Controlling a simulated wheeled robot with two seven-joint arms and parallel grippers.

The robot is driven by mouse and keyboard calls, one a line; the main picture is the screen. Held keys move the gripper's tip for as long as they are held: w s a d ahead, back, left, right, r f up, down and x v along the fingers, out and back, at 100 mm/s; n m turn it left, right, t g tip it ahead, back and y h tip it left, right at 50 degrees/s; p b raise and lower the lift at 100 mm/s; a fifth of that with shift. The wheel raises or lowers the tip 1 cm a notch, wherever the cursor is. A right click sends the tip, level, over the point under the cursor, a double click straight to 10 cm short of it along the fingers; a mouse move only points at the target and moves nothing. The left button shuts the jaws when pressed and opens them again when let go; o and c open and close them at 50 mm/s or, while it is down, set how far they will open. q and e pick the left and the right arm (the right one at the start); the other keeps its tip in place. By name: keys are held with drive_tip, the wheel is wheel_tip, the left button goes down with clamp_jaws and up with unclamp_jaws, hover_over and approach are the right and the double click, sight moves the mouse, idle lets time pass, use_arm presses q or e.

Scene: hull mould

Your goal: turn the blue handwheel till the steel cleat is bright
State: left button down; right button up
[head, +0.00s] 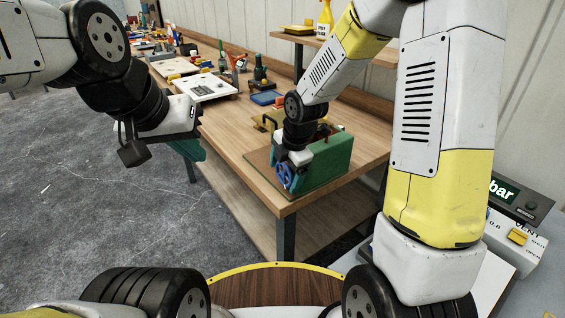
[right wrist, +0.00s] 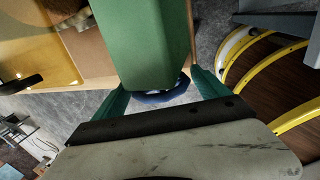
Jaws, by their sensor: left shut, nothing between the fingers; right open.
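The blue handwheel (head: 284,176) sits on the near end face of a green block-shaped housing (head: 332,158) at the front corner of the workbench. In the right wrist view the handwheel (right wrist: 160,97) shows partly below the end of the green housing (right wrist: 155,40). My right gripper (head: 287,166) is at the handwheel. Its green fingers (right wrist: 160,90) are open, one on each side of the wheel; I cannot tell whether they touch it. My left gripper (head: 190,150) is shut and empty, out over the floor left of the bench. I cannot make out the steel cleat.
The wooden workbench (head: 238,142) carries a white board (head: 205,87), a blue tray (head: 266,98) and several tools further back. A device with a lit display (head: 503,191) stands at the right. Grey floor (head: 90,205) lies open at the left.

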drive_tip(key=shift+w+f, duration=0.1)
drive_tip(key=shift+f, duration=0.3)
drive_tip(key=c, duration=1.1)
drive_tip(key=g+h, duration=0.1)
drive_tip(key=g, duration=0.1)
drive_tip(key=shift+w+a+g+h, duration=0.1)
drive_tip(key=shift+g+h, duration=1.3)
drive_tip(key=shift+g, duration=0.4)
